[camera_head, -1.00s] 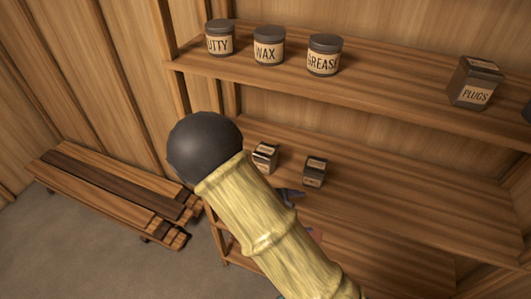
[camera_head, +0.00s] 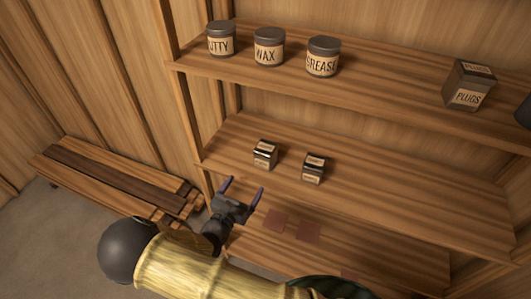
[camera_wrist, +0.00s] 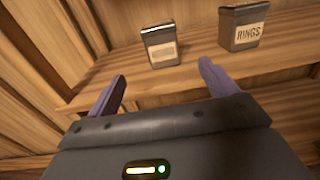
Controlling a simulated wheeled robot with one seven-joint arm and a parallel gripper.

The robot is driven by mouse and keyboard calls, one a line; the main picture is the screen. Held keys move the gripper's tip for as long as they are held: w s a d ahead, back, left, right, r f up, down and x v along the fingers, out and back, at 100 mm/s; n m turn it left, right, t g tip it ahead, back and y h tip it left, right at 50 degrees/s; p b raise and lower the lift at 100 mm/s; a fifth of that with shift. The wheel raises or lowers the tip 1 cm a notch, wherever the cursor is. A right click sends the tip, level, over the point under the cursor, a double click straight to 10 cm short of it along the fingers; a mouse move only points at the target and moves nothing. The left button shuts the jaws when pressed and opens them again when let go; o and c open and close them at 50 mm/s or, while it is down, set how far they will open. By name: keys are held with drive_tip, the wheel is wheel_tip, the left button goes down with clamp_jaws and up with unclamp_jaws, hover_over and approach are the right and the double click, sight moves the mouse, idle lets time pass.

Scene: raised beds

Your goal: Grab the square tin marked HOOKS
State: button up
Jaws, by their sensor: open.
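Two small square dark tins stand on the middle shelf. The left tin (camera_head: 265,154) also shows in the wrist view (camera_wrist: 161,46), ahead of the gap between my fingers; its pale label is too blurred to read. The right tin (camera_head: 314,168) reads RINGS in the wrist view (camera_wrist: 242,27). I cannot read HOOKS on any tin. My gripper (camera_head: 243,186) is open and empty, in front of the middle shelf's edge and short of the left tin; both fingers show in the wrist view (camera_wrist: 160,72).
The upper shelf (camera_head: 380,75) holds round tins marked PUTTY (partly cut off) (camera_head: 220,40), WAX (camera_head: 268,47) and GREASE (camera_head: 323,57), and a square PLUGS tin (camera_head: 468,86). The middle shelf (camera_head: 420,200) is clear to the right. A low bench (camera_head: 110,180) stands left.

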sight(262, 160)
drive_tip(key=p+x, duration=0.3)
drive_tip(key=x, duration=0.7)
drive_tip(key=shift+w+d+r+p, duration=0.1)
drive_tip(key=shift+r+p, duration=0.05)
drive_tip(key=shift+p, duration=0.15)
drive_tip(key=shift+w+d, duration=0.1)
drive_tip(key=shift+w, duration=0.25)
drive_tip(key=p+x, duration=0.3)
drive_tip(key=x, duration=0.1)
drive_tip(key=shift+w+d, duration=0.35)
drive_tip(key=shift+w, duration=0.2)
drive_tip(key=c, duration=1.2)
drive_tip(key=shift+c, duration=0.2)
